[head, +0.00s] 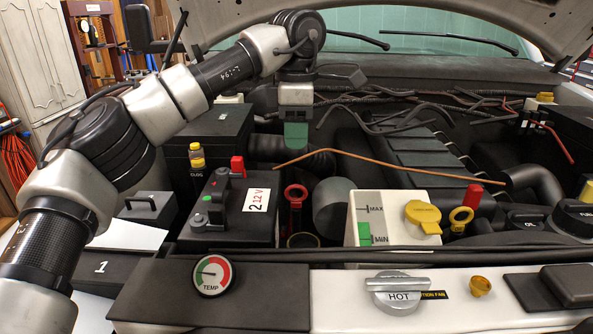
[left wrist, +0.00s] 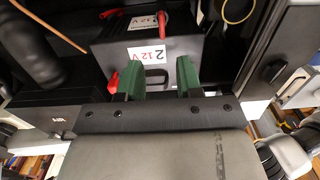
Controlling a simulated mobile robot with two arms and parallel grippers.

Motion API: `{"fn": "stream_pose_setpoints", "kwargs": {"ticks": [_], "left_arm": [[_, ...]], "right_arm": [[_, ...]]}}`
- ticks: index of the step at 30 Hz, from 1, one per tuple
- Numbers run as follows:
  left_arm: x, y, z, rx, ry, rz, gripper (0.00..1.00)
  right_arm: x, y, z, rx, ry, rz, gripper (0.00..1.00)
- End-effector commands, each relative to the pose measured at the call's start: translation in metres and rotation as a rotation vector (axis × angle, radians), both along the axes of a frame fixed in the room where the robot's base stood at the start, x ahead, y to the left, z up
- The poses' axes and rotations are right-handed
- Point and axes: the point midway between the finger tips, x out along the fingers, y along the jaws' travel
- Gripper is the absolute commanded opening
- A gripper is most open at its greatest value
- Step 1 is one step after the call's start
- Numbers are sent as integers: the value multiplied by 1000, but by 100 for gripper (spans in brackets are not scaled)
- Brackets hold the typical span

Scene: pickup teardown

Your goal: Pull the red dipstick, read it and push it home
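The red dipstick (head: 295,194) has a ring-shaped handle and stands upright just right of the battery in the head view. Its lower part is hidden behind the front panel edge, and I cannot tell how deep it sits. My left gripper (head: 295,137) is above and behind the red ring, apart from it. In the left wrist view its two green fingers (left wrist: 160,78) are spread with a gap between them and nothing held. I cannot tell surely which red part in that view is the dipstick. My right gripper is not in view.
The black battery (head: 236,208) marked 2 12V stands left of the dipstick. A copper-coloured rod (head: 390,163) crosses behind. The TEMP gauge (head: 212,274) is in front.

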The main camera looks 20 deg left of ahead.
Motion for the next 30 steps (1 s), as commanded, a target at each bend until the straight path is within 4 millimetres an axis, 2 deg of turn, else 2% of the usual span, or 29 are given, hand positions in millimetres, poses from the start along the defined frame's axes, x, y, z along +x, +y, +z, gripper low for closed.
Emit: {"fn": "stream_pose_setpoints", "kwargs": {"ticks": [9,15,20,27,30], "left_arm": [[-1,1,-60,1,4,-2,35],[0,1,-85,-1,2,0,35],[0,0,-93,0,1,-2,35],[0,0,-94,0,1,-1,35],[0,0,-94,0,1,-1,20]], "right_arm": [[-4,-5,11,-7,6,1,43],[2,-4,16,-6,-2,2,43],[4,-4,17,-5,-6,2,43],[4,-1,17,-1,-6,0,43],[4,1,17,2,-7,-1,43]]}}
